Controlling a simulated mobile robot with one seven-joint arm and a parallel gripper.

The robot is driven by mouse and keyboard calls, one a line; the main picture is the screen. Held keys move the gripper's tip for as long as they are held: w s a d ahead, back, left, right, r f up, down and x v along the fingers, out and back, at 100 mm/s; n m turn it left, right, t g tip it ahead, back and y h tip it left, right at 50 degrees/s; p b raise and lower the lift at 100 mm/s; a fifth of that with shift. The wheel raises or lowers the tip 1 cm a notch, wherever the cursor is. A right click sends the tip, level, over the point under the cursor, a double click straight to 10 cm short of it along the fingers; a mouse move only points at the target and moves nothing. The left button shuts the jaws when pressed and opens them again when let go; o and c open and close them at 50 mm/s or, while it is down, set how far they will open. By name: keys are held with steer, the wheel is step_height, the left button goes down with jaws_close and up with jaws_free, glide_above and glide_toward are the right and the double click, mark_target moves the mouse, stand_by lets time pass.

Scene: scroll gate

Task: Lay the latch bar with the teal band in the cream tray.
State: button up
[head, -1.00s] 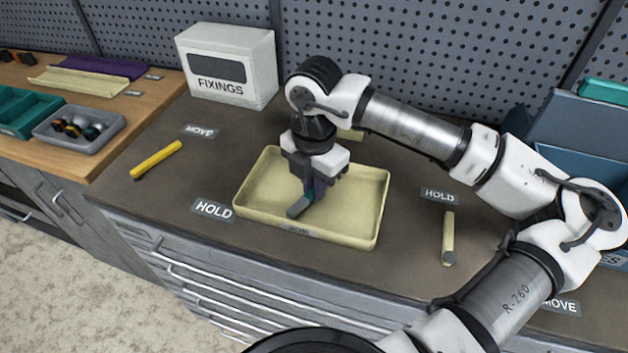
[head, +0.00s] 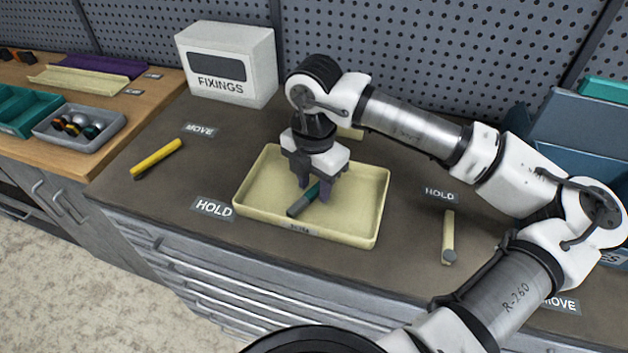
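The cream tray (head: 355,220) sits on the dark worktop in the middle of the view. A dark latch bar with a teal band (head: 300,205) lies inside the tray, slanting from lower left to upper right. My gripper (head: 317,192) is over the tray, pointing down. Its fingers are spread apart around the upper part of the bar. The far end of the bar is partly hidden by the gripper.
A yellow bar (head: 158,158) lies at the left near a MOVE label. A cream bar (head: 448,238) lies right of the tray below a HOLD label. A white FIXINGS box (head: 228,65) stands behind. Blue bins (head: 585,140) stand at the right. The worktop left of the tray is mostly clear.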

mark_target(314, 190)
step_height(314, 190, up, 12)
steer(key=b, duration=0.1)
steer(key=shift+b, duration=0.35)
stand_by(0.6)
